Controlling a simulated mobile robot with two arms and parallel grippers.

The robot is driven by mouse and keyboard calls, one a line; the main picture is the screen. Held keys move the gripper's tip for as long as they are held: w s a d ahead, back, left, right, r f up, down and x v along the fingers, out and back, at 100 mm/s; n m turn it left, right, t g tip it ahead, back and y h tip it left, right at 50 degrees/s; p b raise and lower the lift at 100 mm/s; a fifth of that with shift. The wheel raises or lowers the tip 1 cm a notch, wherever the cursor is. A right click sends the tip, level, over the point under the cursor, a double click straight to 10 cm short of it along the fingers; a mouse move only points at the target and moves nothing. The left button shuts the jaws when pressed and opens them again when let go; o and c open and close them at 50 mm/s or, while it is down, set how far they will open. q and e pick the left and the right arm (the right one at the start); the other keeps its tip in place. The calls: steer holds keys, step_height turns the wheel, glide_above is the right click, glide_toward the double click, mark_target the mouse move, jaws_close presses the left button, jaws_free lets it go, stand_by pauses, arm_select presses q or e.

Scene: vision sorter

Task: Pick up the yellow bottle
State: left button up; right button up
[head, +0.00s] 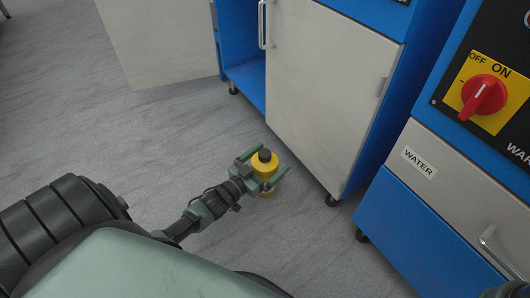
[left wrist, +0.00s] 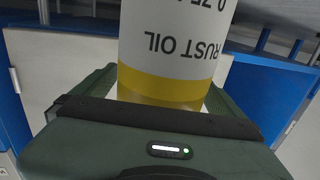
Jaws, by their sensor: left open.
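The yellow bottle (head: 264,157) with a dark cap is upright in front of the blue and pale cabinet in the head view. Its lower part is partly hidden by my gripper. My left gripper (head: 265,166) is open, with one finger on each side of the bottle. In the left wrist view the bottle (left wrist: 175,45) fills the space between the fingers, and its white label with upside-down "RUST OIL" lettering and a yellow band shows. I cannot tell whether the fingers touch it.
A cabinet with a pale door (head: 325,85) stands just behind and right of the bottle. Its other door (head: 160,40) is swung open. A blue machine (head: 425,230) with a red switch (head: 484,97) is at the right. Grey floor (head: 130,130) is clear to the left.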

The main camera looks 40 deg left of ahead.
arm_select(q)
steer(key=shift+w, duration=0.4)
steer(key=c, duration=2.1)
steer(key=shift+r, duration=0.25)
